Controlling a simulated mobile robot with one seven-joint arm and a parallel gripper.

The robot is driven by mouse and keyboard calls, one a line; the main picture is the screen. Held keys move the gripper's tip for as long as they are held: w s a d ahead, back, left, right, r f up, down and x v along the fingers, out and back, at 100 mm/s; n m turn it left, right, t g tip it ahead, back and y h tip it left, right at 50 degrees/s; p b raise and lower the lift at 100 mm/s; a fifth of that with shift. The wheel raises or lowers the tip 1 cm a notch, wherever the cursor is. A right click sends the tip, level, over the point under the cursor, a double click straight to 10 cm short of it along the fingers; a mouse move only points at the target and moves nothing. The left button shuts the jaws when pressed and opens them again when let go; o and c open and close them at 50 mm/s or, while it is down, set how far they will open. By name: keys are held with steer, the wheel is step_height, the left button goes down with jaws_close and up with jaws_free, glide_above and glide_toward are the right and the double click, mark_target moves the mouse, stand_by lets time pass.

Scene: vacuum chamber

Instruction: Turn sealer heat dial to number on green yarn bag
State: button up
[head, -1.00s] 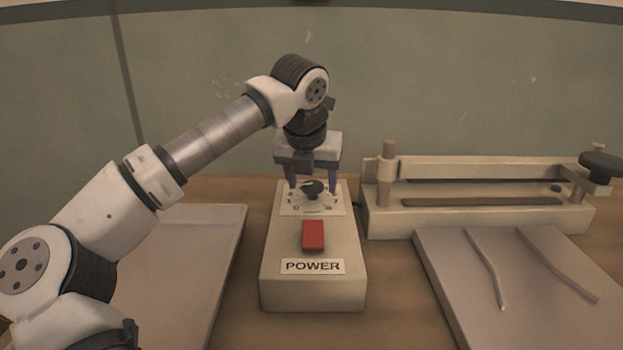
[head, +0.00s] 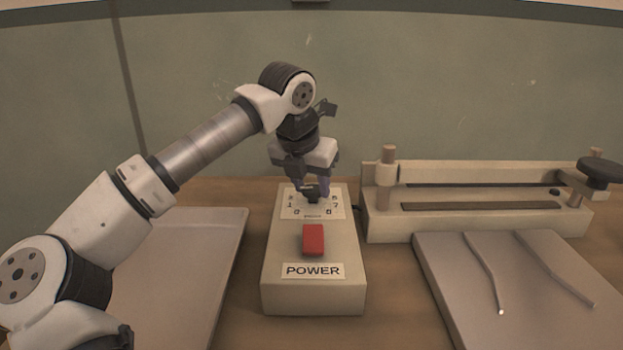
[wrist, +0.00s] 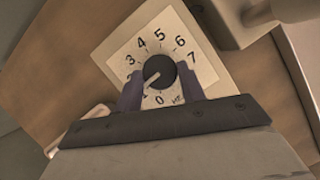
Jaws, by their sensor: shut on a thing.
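The heat dial (head: 311,195) is a round black knob on a white number plate (head: 330,208), at the back of the cream control box (head: 285,290). In the wrist view, the dial (wrist: 163,68) has a white pointer line aimed to the lower left, near the 1. The numbers 3 to 7 and 0 show around it; the 2 seems hidden behind my left finger. My gripper (head: 310,187) points down over the box. Its fingers (wrist: 160,88) are shut on the dial from both sides. No green yarn bag shows in any view.
A red switch (head: 313,240) and a POWER label (head: 313,271) are in front of the dial. The bar sealer (head: 480,222) with a black knob (head: 600,169) stands right. A grey board with two strips (head: 450,290) lies front right, a flat tray (head: 190,260) left.

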steer(key=m+p, duration=0.1)
steer(key=m, duration=0.1)
steer(key=m+g+h+p, duration=0.1)
steer(key=m, duration=0.1)
steer(key=m+h+p, duration=0.1)
steer(key=m+p, duration=0.1)
steer(key=shift+w+a+r+g, duration=0.2)
steer(key=shift+a+g, duration=0.05)
steer(key=shift+g, duration=0.15)
steer(key=m+p, duration=0.1)
steer(key=m, duration=0.1)
steer(key=m+g+p, duration=0.1)
steer(key=m+p, duration=0.1)
steer(key=m, duration=0.1)
steer(key=shift+w+f+g+h, duration=0.1)
steer(key=shift+w+g+h, duration=0.1)
steer(key=shift+g+h, duration=0.1)
steer(key=shift+m, duration=0.3)
steer(key=o, duration=0.9)
steer(key=shift+o, duration=0.2)
steer(key=w+v, duration=0.1)
steer(key=v, duration=1.2)
steer(key=shift+s+a+r, duration=0.15)
steer(key=shift+s+r, duration=0.25)
steer(key=shift+f, duration=0.1)
